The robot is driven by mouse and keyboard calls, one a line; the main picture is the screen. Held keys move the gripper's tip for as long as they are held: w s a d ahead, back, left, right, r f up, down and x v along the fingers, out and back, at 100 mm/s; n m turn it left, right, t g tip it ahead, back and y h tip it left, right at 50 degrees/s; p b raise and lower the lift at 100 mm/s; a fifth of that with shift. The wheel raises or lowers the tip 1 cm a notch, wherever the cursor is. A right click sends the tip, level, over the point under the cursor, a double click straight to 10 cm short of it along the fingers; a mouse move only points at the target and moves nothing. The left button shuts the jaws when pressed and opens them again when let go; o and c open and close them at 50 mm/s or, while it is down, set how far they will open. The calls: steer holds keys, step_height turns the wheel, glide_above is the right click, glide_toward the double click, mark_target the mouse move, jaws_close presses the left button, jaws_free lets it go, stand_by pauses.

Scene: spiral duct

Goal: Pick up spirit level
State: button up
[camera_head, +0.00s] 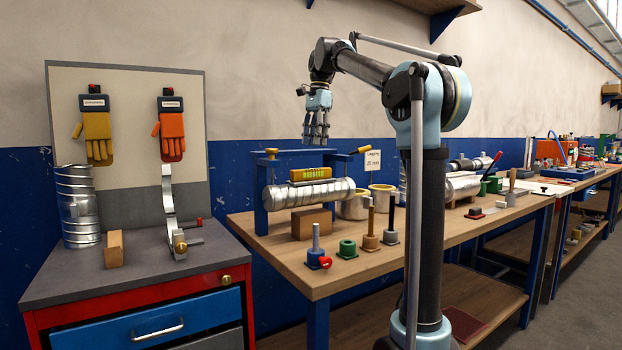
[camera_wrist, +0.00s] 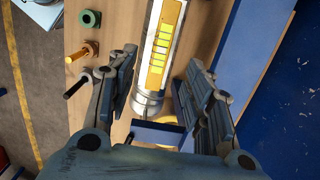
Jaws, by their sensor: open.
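The yellow spirit level (camera_head: 323,173) with green markings lies along the top of the silver spiral duct (camera_head: 312,193). The duct is at the blue stand (camera_head: 260,200) on the workbench. My gripper (camera_head: 316,138) is above the level, pointing down, with clear air between them. In the wrist view, the spirit level (camera_wrist: 157,70) shows between the spread fingers of my gripper (camera_wrist: 162,65), which is open and empty. The duct's end (camera_wrist: 148,104) shows below it.
Blue stand bars with wooden knobs (camera_head: 362,150) rise beside the level. A brown block (camera_head: 311,222) sits under the duct. Several pegs and collars, including a green one (camera_head: 347,249), stand along the bench's front. A grey-topped cabinet (camera_head: 150,270) is at left.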

glide_above(311, 170)
steer(key=w, duration=0.2)
steer(key=f, duration=0.6)
steer(key=shift+s+d, duration=0.15)
steer(key=shift+d, duration=0.15)
steer(key=shift+a+f, duration=0.15)
steer(key=shift+f, duration=1.1)
steer(key=shift+a+f, duration=0.15)
steer(key=shift+f, duration=1.1)
jaws_close()
